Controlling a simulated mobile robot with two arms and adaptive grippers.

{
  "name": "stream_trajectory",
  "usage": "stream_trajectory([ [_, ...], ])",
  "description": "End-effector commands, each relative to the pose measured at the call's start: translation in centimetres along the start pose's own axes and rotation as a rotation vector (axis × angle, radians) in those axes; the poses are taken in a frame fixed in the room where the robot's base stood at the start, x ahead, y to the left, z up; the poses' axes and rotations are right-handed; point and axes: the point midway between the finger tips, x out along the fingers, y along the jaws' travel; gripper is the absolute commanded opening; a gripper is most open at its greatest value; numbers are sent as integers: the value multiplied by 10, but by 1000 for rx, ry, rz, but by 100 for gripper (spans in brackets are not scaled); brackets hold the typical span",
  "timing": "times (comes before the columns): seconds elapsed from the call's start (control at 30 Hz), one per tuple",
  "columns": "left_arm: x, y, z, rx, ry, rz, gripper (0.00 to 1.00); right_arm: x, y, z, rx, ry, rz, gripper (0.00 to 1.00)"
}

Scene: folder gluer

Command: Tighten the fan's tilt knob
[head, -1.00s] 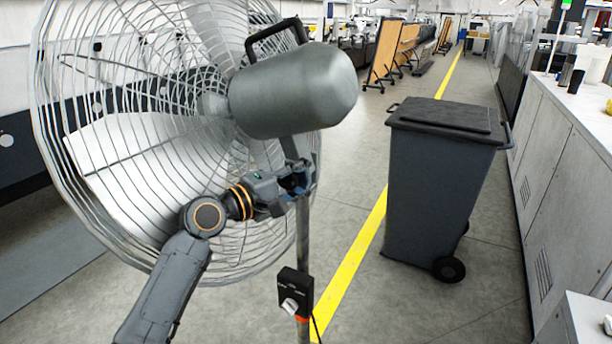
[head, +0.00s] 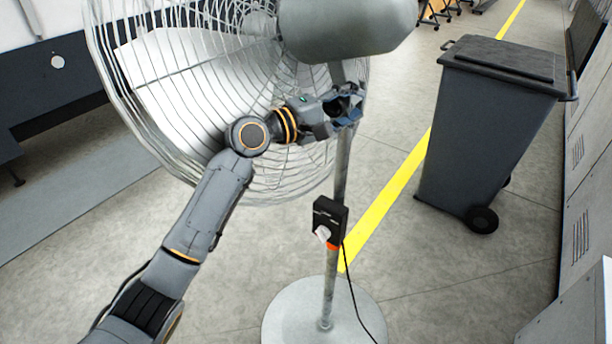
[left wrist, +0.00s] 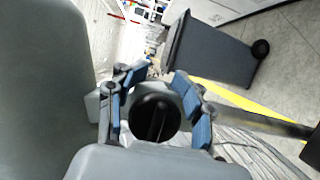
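The large grey pedestal fan has a motor housing (head: 345,25), a wire cage (head: 215,110) and a pole (head: 341,170). In the left wrist view, the round black tilt knob (left wrist: 154,119) with a raised grip bar is in front of the pole's top joint. My left gripper (head: 343,106) is at the upper pole, below the motor housing. In the left wrist view its blue-padded fingers (left wrist: 157,104) are open, one each side of the knob, with gaps visible. In the head view the gripper hides the knob. My right gripper is not in view.
The round fan base (head: 290,310) stands on the floor. A grey wheeled bin (head: 485,135) stands to the right, beyond a yellow floor line (head: 392,195). Grey cabinets (head: 588,165) line the right.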

Motion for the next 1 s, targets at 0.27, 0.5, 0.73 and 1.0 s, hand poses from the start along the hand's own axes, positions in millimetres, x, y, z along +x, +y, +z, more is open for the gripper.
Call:
stream_trajectory([
  [0.27, 0, 12, -2, -418, 0, 171, 45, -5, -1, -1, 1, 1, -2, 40],
  [0.5, -6, 32, -14, -1072, 2, 441, 45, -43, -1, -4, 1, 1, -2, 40],
  [0.73, -38, 23, -13, -1272, 5, 528, 45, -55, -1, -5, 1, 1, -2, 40],
  [1.0, -89, 23, 5, -1269, 2, 526, 45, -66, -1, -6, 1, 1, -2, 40],
])
